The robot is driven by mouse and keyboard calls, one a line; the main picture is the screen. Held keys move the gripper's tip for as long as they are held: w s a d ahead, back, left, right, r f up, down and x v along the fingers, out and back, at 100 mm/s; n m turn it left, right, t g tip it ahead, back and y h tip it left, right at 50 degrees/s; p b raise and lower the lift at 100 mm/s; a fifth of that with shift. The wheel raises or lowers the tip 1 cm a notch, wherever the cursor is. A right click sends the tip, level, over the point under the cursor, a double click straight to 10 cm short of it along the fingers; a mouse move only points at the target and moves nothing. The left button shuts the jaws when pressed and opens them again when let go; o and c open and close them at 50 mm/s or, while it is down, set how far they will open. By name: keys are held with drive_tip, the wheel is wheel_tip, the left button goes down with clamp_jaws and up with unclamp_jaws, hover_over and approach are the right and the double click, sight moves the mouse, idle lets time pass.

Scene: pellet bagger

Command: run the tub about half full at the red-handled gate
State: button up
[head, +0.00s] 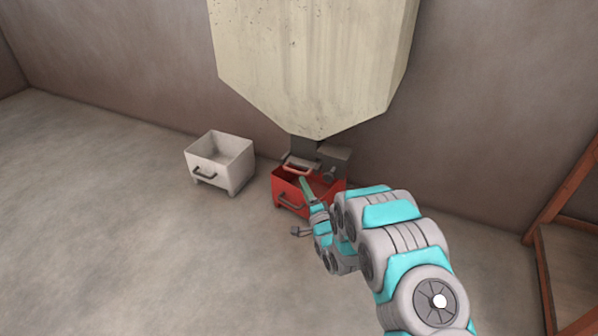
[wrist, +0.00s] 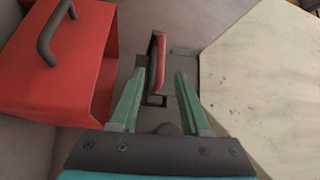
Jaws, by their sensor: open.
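The red tub (head: 290,197) stands on the floor under the hopper's outlet, with its dark handle facing front. It also shows at the left of the wrist view (wrist: 92,70). I see no pellets in the visible part of its inside; the rest is hidden. The red-handled gate (head: 298,168) is at the outlet, just above the tub. In the wrist view its red handle (wrist: 157,62) appears between the green fingertips of my gripper (wrist: 158,80). My gripper (head: 306,188) is open on either side of the handle, with gaps showing; I cannot tell the depth exactly.
The large cream hopper (head: 315,60) hangs over the gate and fills the right of the wrist view. A white tub (head: 205,168) stands empty-looking to the left. A rust-coloured frame (head: 545,270) stands at the right. The floor at left and front is clear.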

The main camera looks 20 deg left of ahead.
sight(296, 172)
drive_tip(key=shift+b+x, duration=0.55)
drive_tip(key=shift+x, duration=3.3)
clamp_jaws()
